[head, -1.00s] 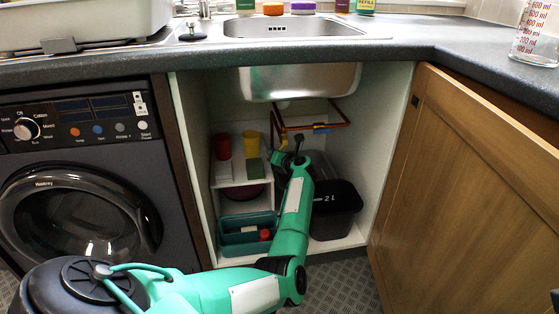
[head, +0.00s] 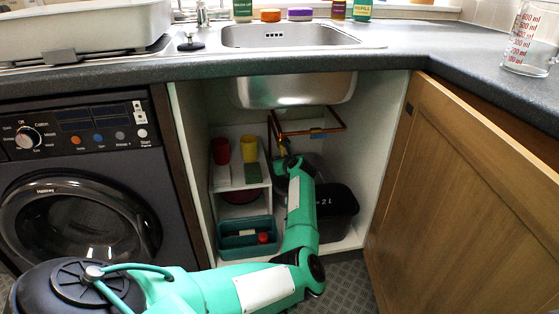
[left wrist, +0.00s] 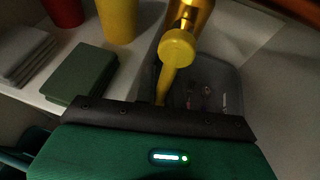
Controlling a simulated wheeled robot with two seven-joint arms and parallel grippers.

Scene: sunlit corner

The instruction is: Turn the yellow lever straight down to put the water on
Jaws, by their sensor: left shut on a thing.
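The yellow lever (left wrist: 168,75) hangs from its round yellow hub on a brass valve (left wrist: 190,15) in the left wrist view. It runs down the picture, slightly to the left, and its lower end goes behind the dark edge of my left gripper (left wrist: 160,104). In the head view the lever (head: 284,147) is a small yellow patch under the copper pipe, just above my left gripper (head: 284,158). My left gripper is shut on the lever; its fingertips are mostly hidden. Whether the lever is exactly vertical I cannot tell. My right gripper is out of view.
Copper pipes (head: 308,133) run under the sink bowl (head: 300,90). A white shelf (head: 240,184) with red and yellow cups stands left of my forearm, above a teal bin (head: 232,243). A black container (head: 335,215) stands right. The open wooden door (head: 470,190) bounds the right.

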